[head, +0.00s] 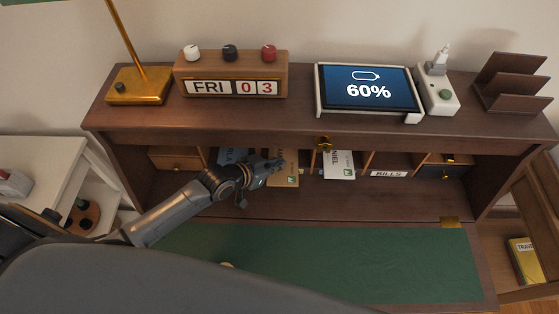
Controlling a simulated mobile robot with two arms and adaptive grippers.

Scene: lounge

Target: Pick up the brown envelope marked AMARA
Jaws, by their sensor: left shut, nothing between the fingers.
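My right gripper is not in view.
A blue envelope (233,156) is behind my left arm. A white envelope (339,166) stands in the slot to the right, beyond a divider, with a BILLS label (389,174) further right. The green desk mat (400,262) in front is mostly clear.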

